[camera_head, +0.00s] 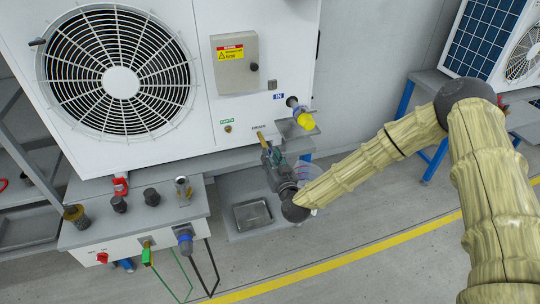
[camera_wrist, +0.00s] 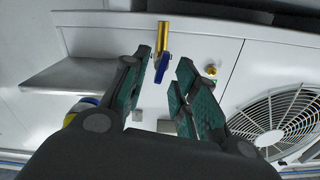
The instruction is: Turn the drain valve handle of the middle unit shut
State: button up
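The middle unit (camera_head: 205,100) is a white cabinet with a large round fan grille. Its brass drain valve (camera_head: 261,136) sticks out low on the front, under the drain label. In the wrist view the brass pipe (camera_wrist: 163,36) ends at a blue handle (camera_wrist: 162,70). My gripper (camera_head: 270,158) is at the valve in the head view and partly covers it. I see gaps beside the handle; touch cannot be told.
A yellow-and-blue fitting (camera_head: 302,118) sits just right of the valve, below the IN label. A metal tray (camera_head: 252,214) lies on the lower shelf. A side bench (camera_head: 135,228) with fittings and hoses stands at left. Open floor lies in front.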

jog(key=shift+w+a, duration=0.15)
jog(key=shift+w, duration=0.4)
jog(key=shift+a, duration=0.1)
grip_shut()
jog(key=shift+d+f+m+b, duration=0.1)
jog(key=shift+m+b, duration=1.4)
jog(key=shift+m, duration=1.05)
jog(key=shift+d+f+m+b, duration=0.15)
jog(key=shift+m+b, duration=1.4)
jog(key=shift+m, duration=0.95)
jog(key=shift+d+f+m+b, duration=0.1)
jog(key=shift+m+b, duration=1.4)
jog(key=shift+m, duration=1.05)
